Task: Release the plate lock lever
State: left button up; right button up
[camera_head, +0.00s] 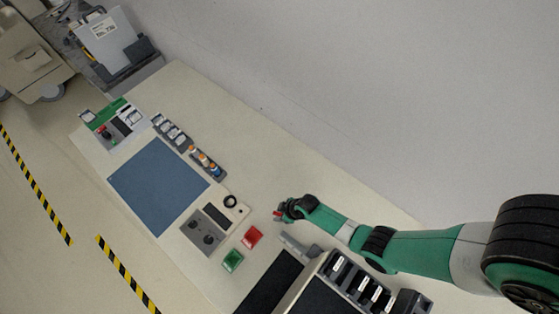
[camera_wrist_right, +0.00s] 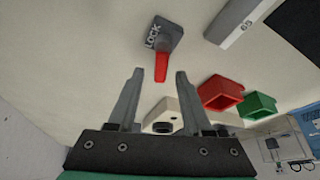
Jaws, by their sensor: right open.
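The lock lever is a red handle (camera_wrist_right: 161,68) on a dark grey base (camera_wrist_right: 166,34) marked "LOCK", standing on the pale table in the right wrist view. My right gripper (camera_wrist_right: 159,76) is open, with one finger to each side of the handle's near end in the picture. I cannot tell whether the fingertips are level with the handle; neither finger visibly touches it. In the head view my right gripper (camera_head: 284,211) reaches in from the right and mostly hides the lever; a bit of red shows at its tip. My left gripper is not in view.
A red bin (camera_head: 252,236) and a green bin (camera_head: 232,260) stand close by. A grey block (camera_wrist_right: 236,18) and a black pad (camera_head: 268,284) are near the lever. A blue mat (camera_head: 158,186) and a control panel (camera_head: 205,230) lie farther left.

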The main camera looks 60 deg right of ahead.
jog(key=p+v, duration=0.3)
jog(key=v, duration=0.4)
dwell(0.3)
